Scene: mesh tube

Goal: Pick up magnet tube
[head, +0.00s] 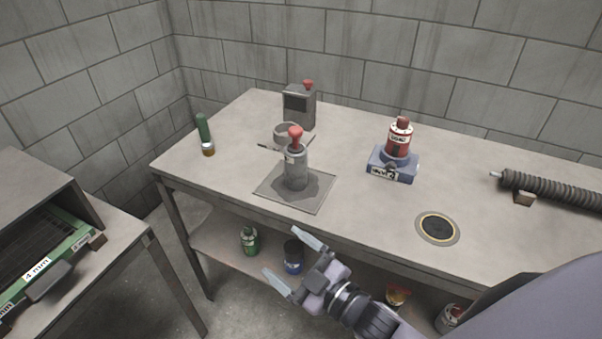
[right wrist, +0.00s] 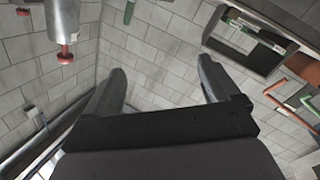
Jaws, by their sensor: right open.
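I cannot tell for sure which thing is the magnet tube. A grey metal cylinder with a red knob (head: 296,168) stands upright on a square dark plate (head: 313,194) on the table. A dark green tube (head: 203,128) stands near the table's left edge, and a dark ribbed tube (head: 552,188) lies at the right. My right gripper (head: 287,258) is open and empty in front of the table's front edge, apart from all of these. In the right wrist view its spread fingers (right wrist: 162,75) hold nothing; the red-knobbed cylinder (right wrist: 62,22) shows at upper left. My left gripper is not in view.
A red labelled bottle (head: 401,140) sits on a blue-grey base (head: 392,167). A grey box (head: 299,107) stands at the back, and a round yellow-ringed disc (head: 437,228) lies near the front. Cans and bottles stand on the lower shelf (head: 225,241). A green-framed device (head: 45,262) is at left.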

